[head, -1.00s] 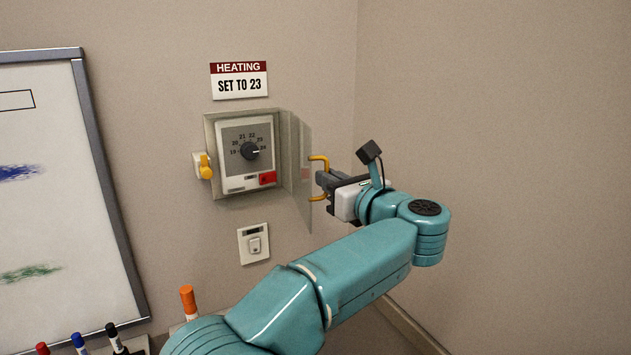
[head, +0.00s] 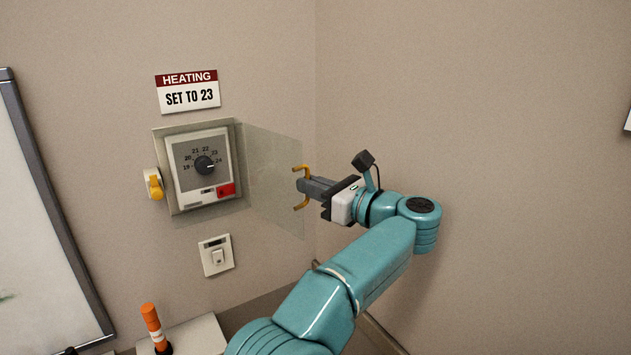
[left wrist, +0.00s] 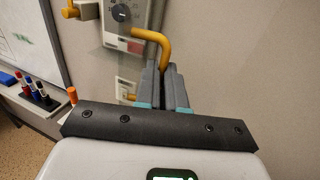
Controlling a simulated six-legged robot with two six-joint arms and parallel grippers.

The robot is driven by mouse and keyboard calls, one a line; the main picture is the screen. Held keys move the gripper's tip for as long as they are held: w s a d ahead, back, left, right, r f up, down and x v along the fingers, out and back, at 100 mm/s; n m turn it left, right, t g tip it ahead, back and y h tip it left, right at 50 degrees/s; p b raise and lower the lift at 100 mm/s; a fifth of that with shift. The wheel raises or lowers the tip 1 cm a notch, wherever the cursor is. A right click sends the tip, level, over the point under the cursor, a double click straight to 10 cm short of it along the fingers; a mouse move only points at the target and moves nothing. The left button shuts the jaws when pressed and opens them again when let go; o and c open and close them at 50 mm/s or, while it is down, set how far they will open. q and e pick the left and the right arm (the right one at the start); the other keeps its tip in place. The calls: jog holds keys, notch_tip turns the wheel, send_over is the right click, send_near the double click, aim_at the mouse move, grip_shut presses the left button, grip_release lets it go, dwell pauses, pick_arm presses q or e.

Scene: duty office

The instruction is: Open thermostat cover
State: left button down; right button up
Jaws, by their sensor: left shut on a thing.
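The thermostat (head: 203,167) is on the wall, with a black dial on a grey face and a red patch at its lower right. Its clear cover (head: 271,178) stands swung out to the right, away from the dial. The yellow handle (head: 298,169) is on the cover's outer edge; it also shows in the left wrist view (left wrist: 163,45). My left gripper (head: 303,186) is shut on this handle. In the left wrist view its fingers (left wrist: 166,72) are close together at the handle. My right gripper is in neither view.
A yellow latch (head: 155,187) on a pale block is at the thermostat's left. A sign (head: 188,92) reads "HEATING SET TO 23". Below are a light switch (head: 217,256) and an orange marker (head: 152,325) on a ledge. A whiteboard (head: 45,190) is at the left.

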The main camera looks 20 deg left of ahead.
pick_arm(q)
jog(key=shift+s+a+r, duration=0.15)
jog(key=shift+s+r, duration=0.05)
jog(key=c, duration=1.3)
grip_release()
jog(key=shift+o, duration=0.3)
jog(key=shift+a+f, duration=0.1)
jog(key=shift+a, duration=0.05)
jog(key=b+v, duration=0.1)
jog(key=v, duration=0.6)
jog(key=shift+d, duration=0.25)
jog(key=shift+s+d, duration=0.1)
jog(key=shift+s, duration=0.05)
